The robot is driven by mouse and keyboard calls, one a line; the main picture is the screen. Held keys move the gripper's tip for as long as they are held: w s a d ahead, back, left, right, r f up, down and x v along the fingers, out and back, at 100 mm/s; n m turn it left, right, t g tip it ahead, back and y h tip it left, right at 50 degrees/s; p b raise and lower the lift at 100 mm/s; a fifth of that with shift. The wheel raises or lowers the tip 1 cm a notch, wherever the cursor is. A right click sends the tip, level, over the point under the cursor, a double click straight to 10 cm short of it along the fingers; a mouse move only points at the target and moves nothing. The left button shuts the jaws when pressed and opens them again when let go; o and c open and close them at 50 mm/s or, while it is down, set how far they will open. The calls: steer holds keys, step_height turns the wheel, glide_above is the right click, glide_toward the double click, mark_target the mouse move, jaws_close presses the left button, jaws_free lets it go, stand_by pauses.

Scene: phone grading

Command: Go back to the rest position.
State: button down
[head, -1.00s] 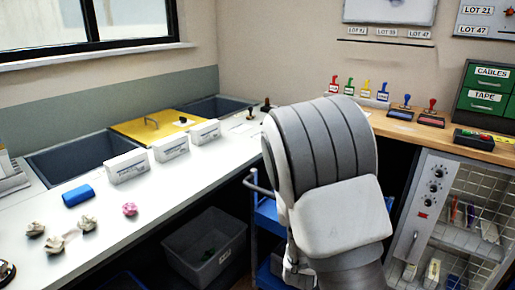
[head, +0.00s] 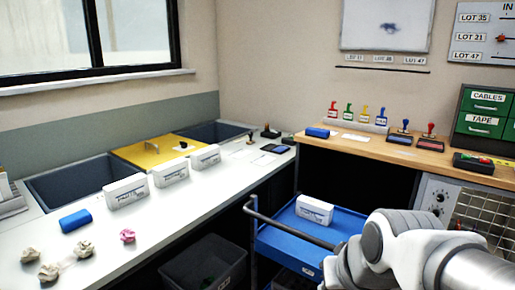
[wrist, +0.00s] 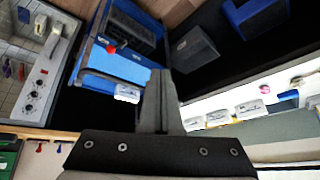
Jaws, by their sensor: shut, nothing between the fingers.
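My gripper (wrist: 161,100) shows in the wrist view with its fingers together and nothing between them. It hangs in the air, and the blue cart, the floor and the white counter lie beyond it. In the head view only part of my arm shows at the lower right; the gripper itself is not in that view.
A blue cart (head: 285,235) with a white box (head: 314,210) on its top stands between the white counter (head: 185,205) and the wooden bench (head: 350,145). A grey bin (head: 205,265) is under the counter. Several white boxes and crumpled papers lie on the counter.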

steer(key=s+d+r+h, duration=0.1)
steer(key=s+d+r, duration=0.1)
steer(key=s, duration=0.4)
step_height(320, 180, up, 21)
steer(key=p, duration=2)
steer(key=shift+s+p, duration=0.15)
steer(key=shift+p, duration=0.15)
